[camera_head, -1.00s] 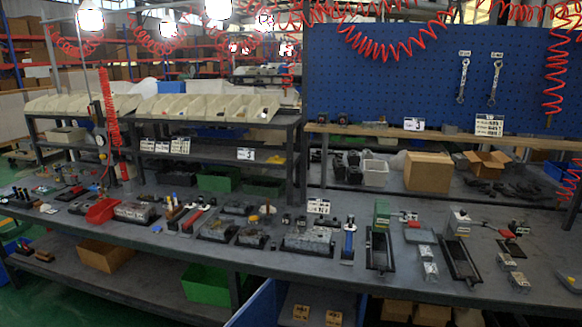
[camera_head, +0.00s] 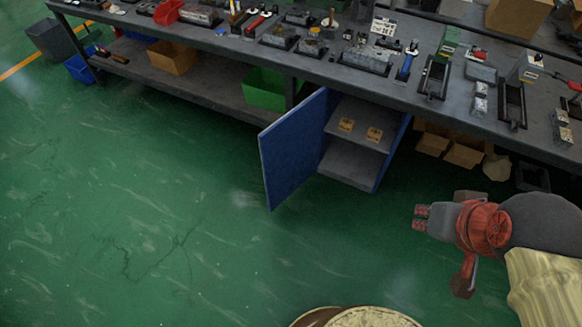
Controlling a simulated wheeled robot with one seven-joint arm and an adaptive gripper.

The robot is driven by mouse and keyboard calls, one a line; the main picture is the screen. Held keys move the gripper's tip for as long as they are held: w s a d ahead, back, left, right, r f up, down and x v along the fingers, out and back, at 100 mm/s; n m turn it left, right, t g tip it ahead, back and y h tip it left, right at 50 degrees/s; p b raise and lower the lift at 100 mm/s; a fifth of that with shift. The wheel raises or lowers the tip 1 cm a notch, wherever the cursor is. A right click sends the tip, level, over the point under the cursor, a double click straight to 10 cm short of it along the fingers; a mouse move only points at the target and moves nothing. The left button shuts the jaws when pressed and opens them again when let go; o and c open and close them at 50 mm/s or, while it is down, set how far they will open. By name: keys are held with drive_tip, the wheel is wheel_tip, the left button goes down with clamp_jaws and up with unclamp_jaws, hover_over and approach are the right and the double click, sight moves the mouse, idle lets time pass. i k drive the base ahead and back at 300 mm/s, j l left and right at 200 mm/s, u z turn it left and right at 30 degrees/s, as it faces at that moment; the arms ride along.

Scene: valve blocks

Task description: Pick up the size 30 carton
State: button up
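Two small brown cartons sit side by side on the upper shelf of an open blue cabinet under the workbench, a left one (camera_head: 346,124) and a right one (camera_head: 374,134). Any size marks on them are too small to read, so I cannot tell which is size 30. My gripper (camera_head: 421,217) is at the right, in front of the bench and apart from the cartons, pointing left. It appears to hold nothing, but its finger opening is unclear.
The blue cabinet door (camera_head: 293,150) stands open toward me on the left. The workbench (camera_head: 225,45) above carries valve blocks and tools. Brown boxes (camera_head: 463,152) stand under the bench to the right. A green bin (camera_head: 265,90) is left of the cabinet. The green floor in front is clear.

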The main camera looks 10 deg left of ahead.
sight(347, 125)
drive_tip(key=k+z, duration=0.1)
drive_tip(key=z, duration=0.3)
drive_tip(key=k+z, duration=0.1)
drive_tip(key=z, duration=0.25)
drive_tip(key=k+l+z, duration=0.1)
drive_tip(key=z, duration=0.3)
drive_tip(key=j+z, duration=0.3)
drive_tip(key=j, duration=3.45)
drive_tip(key=k+j, duration=0.1)
drive_tip(key=j, duration=1)
drive_tip(key=k+l+u, duration=0.1)
drive_tip(key=l, duration=0.25)
drive_tip(key=k+l+u, duration=0.1)
drive_tip(key=l, duration=0.25)
drive_tip(key=k+l+u, duration=0.1)
drive_tip(key=l, duration=0.25)
drive_tip(key=k+l+u, duration=0.1)
drive_tip(key=l, duration=0.25)
drive_tip(key=k+l+u, duration=0.1)
drive_tip(key=l, duration=0.2)
drive_tip(key=k, duration=0.05)
